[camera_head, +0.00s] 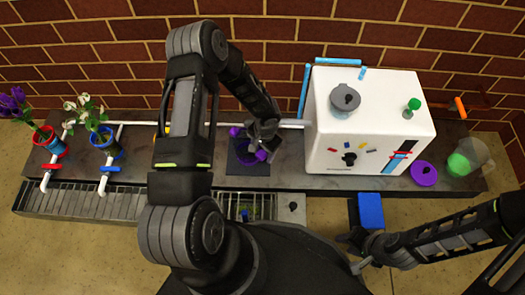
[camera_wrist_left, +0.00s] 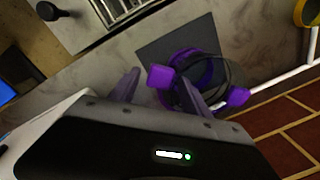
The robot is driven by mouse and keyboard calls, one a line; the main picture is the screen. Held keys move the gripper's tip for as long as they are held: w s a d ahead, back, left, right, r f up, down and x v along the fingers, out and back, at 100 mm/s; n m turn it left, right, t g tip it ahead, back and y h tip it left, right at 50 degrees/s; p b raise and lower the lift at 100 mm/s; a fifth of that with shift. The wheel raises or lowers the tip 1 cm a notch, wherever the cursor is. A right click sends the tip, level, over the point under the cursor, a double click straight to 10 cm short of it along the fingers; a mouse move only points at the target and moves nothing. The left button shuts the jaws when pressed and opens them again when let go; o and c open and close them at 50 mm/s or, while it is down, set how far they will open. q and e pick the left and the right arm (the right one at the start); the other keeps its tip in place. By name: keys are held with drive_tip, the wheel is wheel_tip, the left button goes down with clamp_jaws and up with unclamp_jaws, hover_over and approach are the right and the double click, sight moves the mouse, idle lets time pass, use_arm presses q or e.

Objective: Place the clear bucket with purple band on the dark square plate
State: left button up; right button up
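The clear bucket with the purple band (camera_head: 246,157) stands over the dark square plate (camera_head: 250,170), partly hidden by my left gripper (camera_head: 265,140). In the left wrist view the bucket (camera_wrist_left: 208,68) has purple side knobs and a thin handle, and overlaps the plate (camera_wrist_left: 158,48), whose far corner is bare. It appears to rest on the plate, but its underside is hidden. My left gripper (camera_wrist_left: 160,92) has its fingers apart, with one purple knob between them. My right gripper (camera_head: 352,253) is low at the right, apparently open and empty.
A white machine (camera_head: 345,125) stands right of the plate. A purple lid (camera_head: 424,174) and a clear bucket with green (camera_head: 463,160) lie further right. Flower buckets, one red (camera_head: 50,143) and one blue (camera_head: 104,140), stand at left. White pipes and a grate (camera_head: 90,204) line the counter.

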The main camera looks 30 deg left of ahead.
use_arm(q)
drive_tip(key=shift+r, duration=0.1)
drive_tip(key=shift+r, duration=0.2)
drive_tip(key=r+p, duration=0.1)
drive_tip(key=r, duration=0.3)
drive_tip(key=r+p, duration=0.1)
drive_tip(key=r, duration=0.2)
drive_tip(key=d+r+p, duration=0.1)
drive_tip(key=r+p, duration=0.1)
drive_tip(key=r, duration=0.2)
drive_tip(key=shift+r, duration=0.3)
